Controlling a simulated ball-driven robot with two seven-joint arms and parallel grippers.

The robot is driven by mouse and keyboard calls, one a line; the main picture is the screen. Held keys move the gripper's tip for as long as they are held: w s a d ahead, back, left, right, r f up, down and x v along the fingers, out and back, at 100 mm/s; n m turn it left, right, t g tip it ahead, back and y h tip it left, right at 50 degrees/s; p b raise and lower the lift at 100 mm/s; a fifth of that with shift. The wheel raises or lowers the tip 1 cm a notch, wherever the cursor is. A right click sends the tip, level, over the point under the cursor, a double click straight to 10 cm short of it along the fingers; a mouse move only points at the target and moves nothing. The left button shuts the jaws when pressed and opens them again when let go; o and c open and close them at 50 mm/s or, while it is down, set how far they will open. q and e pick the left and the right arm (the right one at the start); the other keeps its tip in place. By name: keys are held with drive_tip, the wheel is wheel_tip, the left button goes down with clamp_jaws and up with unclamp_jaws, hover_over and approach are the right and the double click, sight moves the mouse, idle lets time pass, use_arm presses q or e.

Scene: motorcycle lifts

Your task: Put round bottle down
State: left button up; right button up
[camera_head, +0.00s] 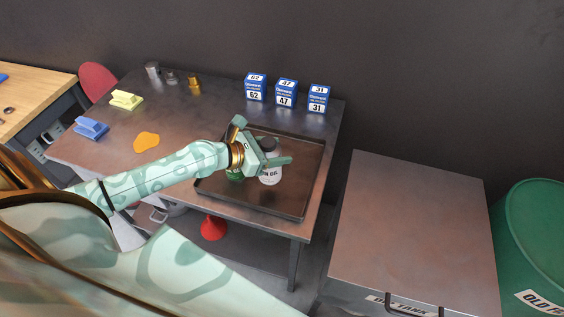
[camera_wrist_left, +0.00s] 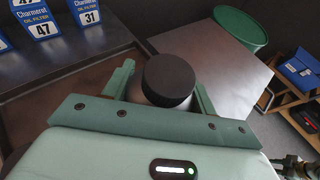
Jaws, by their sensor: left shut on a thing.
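The round bottle is white with a black cap and a dark-lettered label (camera_head: 271,176). It stands upright, in or just above the dark tray (camera_head: 303,200) on the metal table; I cannot tell if its base touches. My left gripper (camera_head: 276,160) is shut on the bottle from the left. In the left wrist view the black cap (camera_wrist_left: 168,80) sits between the two green fingers. A green item (camera_head: 235,175) is in the tray just left of the bottle, partly hidden by the gripper. My right gripper is not in view.
Three blue oil filter boxes (camera_head: 286,94) stand behind the tray. A metal cabinet (camera_head: 415,225) and green drum (camera_head: 535,235) stand right.

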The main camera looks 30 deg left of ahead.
use_arm(q)
drive_tip(key=f+b, duration=0.1)
drive_tip(key=f, duration=0.1)
drive_tip(key=w+f+b, duration=0.1)
drive_tip(key=f+b, duration=0.1)
drive_tip(key=f, duration=0.1)
drive_tip(key=shift+w+d+f, duration=0.3)
drive_tip(key=shift+w+d, duration=0.05)
drive_tip(key=shift+d, duration=0.05)
drive_tip(key=o, duration=1.2)
drive_tip(key=shift+o, duration=0.2)
